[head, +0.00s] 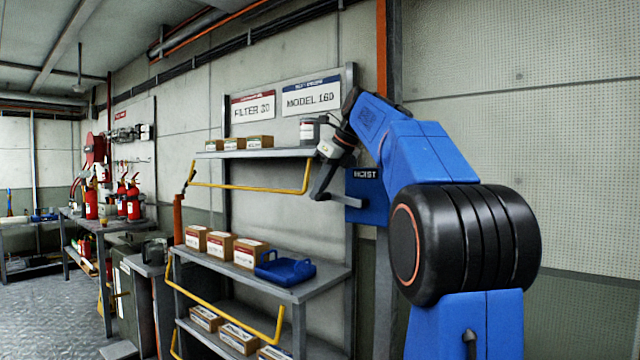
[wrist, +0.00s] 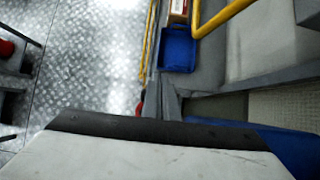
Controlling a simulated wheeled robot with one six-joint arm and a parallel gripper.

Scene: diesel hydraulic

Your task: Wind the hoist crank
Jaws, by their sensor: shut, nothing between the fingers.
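The blue hoist box (head: 373,212), labelled HOIST, is mounted beside the right end of the shelving in the head view. A grey bent bar, which looks like the crank (head: 335,197), sticks out to the left at its lower side. My gripper (head: 322,182) is shut and empty, just below my pale wrist and close to the bar. The fingers and the bar blend together, so I cannot tell whether they touch. In the wrist view, my pale wrist housing with a dark edge fills the bottom and hides the fingers.
Yellow rails (head: 250,187) run along the front of the shelving near my gripper. A grey can (head: 309,132) stands on the top shelf. The floor (head: 40,295) at left is clear.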

